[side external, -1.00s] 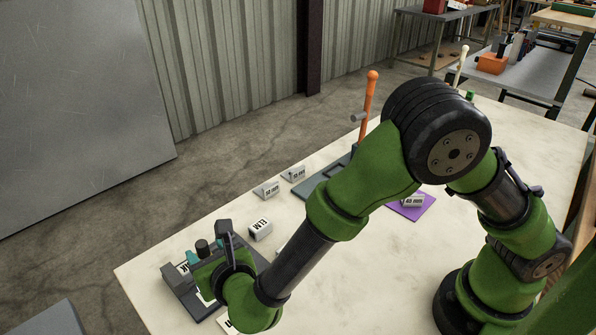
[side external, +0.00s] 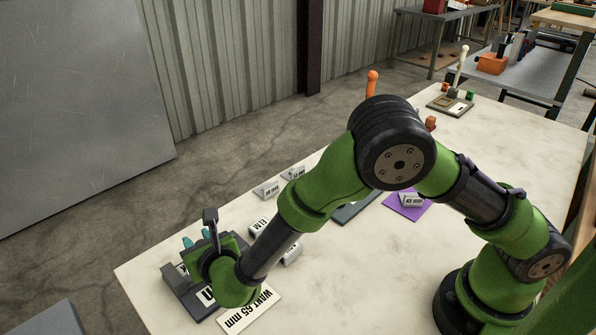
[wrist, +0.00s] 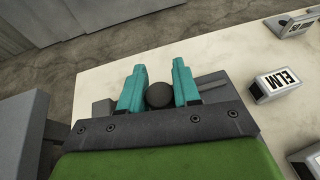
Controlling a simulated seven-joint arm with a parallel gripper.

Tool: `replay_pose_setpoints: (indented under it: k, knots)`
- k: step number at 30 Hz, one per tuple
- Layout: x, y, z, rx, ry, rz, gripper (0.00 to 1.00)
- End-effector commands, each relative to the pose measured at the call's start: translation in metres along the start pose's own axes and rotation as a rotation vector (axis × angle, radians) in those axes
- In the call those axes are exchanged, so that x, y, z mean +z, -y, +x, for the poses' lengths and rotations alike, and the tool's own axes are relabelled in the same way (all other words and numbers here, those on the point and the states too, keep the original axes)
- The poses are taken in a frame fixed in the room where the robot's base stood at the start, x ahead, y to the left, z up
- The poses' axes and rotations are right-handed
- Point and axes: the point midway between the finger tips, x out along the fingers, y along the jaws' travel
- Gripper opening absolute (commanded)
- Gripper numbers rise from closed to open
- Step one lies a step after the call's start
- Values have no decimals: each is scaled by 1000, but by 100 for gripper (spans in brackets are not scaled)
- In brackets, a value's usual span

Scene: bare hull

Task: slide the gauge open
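The gauge (side external: 172,272) is a grey device at the near left end of the table, mostly hidden under my gripper in the side view. Its dark round knob (wrist: 160,95) shows in the wrist view between the two teal fingers of my gripper (wrist: 158,80). The fingers stand on both sides of the knob, and I cannot tell whether they press on it. My gripper (side external: 195,240) is low over the gauge in the side view. A white card (side external: 248,308) reading "WANT 65 mm" lies just right of the gauge.
A white ELM block (wrist: 277,84) and another white block (side external: 291,252) stand right of my gripper. Small grey label stands (side external: 267,188) are behind. A purple mat (side external: 405,211) with a label and an orange-handled lever (side external: 371,84) are farther along. The table's near right is clear.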

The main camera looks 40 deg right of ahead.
Motion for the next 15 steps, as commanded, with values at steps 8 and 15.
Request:
replay_pose_setpoints:
  k: [8, 15]
  knots:
    - [0, 0, 0, 0, 0, 0, 0]
    - [3, 30, 4, -3, 3, -4, 0]
